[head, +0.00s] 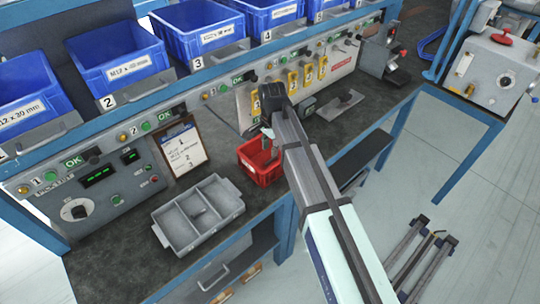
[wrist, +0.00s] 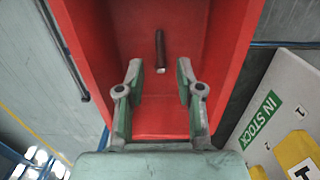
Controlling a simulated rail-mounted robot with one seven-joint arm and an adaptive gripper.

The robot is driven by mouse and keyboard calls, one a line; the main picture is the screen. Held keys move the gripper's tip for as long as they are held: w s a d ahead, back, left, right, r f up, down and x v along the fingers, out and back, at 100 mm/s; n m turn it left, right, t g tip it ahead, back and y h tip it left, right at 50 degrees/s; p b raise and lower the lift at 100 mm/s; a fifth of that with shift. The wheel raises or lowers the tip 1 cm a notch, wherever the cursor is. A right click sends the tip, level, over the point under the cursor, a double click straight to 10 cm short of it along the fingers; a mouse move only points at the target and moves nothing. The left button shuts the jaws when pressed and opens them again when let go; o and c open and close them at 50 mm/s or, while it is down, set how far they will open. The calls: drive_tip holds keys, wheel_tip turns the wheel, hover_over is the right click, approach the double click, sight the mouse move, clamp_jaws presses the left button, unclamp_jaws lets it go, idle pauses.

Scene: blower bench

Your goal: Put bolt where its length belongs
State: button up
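A dark bolt (wrist: 160,48) lies alone on the floor of the red bin (wrist: 232,40), seen in the wrist view. It points lengthwise along the bin, with its pale end toward my gripper. My gripper (wrist: 159,70) is open and empty, its green-padded fingers spread to either side of the bolt's line. The fingertips are over or in the bin; their exact height above the bolt I cannot tell. In the head view the red bin (head: 247,170) stands on the bench, with my gripper (head: 268,134) at its back edge. The bolt cannot be made out there.
Numbered blue bins with size labels stand on the shelf, including one labelled 30 mm (head: 22,122) and bin 2 (head: 118,85). A grey divided tray (head: 170,218) lies left of the red bin; something small and dark is in it. A clipboard (head: 184,150) leans behind.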

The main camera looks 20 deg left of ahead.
sight(271, 159)
wheel_tip(271, 159, up, 7)
drive_tip(key=b, duration=0.1)
drive_tip(key=shift+w+d+r, duration=0.1)
idle(0.5)
